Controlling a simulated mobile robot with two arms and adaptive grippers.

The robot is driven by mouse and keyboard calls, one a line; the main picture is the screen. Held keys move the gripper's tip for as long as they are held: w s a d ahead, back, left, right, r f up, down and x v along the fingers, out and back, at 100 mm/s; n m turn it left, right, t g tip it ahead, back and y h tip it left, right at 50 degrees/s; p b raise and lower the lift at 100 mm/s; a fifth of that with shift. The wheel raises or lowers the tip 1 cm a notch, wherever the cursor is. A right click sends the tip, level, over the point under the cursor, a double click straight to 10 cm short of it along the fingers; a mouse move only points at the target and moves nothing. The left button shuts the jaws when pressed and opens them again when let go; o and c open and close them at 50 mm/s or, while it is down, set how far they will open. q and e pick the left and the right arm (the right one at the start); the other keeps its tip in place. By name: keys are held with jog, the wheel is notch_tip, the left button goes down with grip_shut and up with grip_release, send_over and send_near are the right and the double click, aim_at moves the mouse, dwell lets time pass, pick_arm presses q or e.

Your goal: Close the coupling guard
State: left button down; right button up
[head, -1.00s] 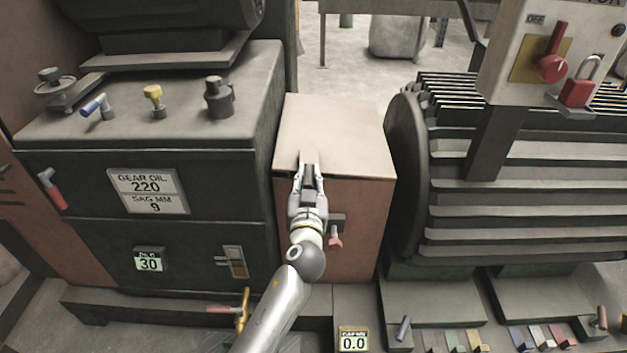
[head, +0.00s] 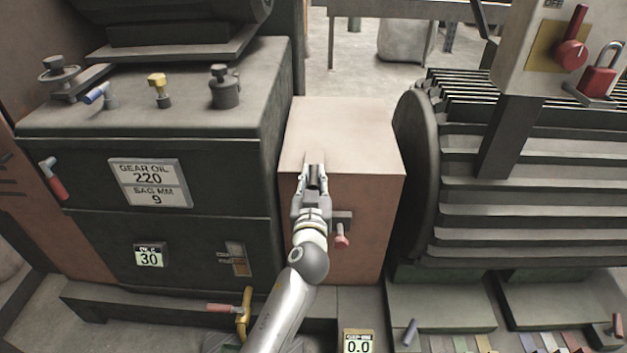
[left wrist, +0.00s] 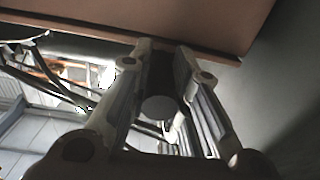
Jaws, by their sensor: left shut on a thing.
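The coupling guard (head: 372,225) is a salmon-coloured box between the dark gearbox and the ribbed motor. Its paler lid (head: 340,128) lies level on top, with no clear gap along its front edge. My left gripper (head: 314,172) is at the middle of the lid's front edge, shut on the lid there. The gripped part is hidden by the fingers. In the left wrist view the fingers (left wrist: 165,75) reach up to a salmon panel of the guard (left wrist: 205,20). My right gripper is not in view.
A small red-knobbed latch (head: 341,232) sits on the guard's front, just right of my gripper. The gearbox (head: 80,160) stands close on the left and the motor (head: 520,190) on the right. A red padlock (head: 598,80) hangs at the switch panel.

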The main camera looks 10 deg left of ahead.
pick_arm(q)
jog(key=shift+f, duration=0.45)
jog(key=c, duration=1.3)
grip_release()
jog(key=shift+r, duration=0.15)
notch_tip(320, 180, up, 10)
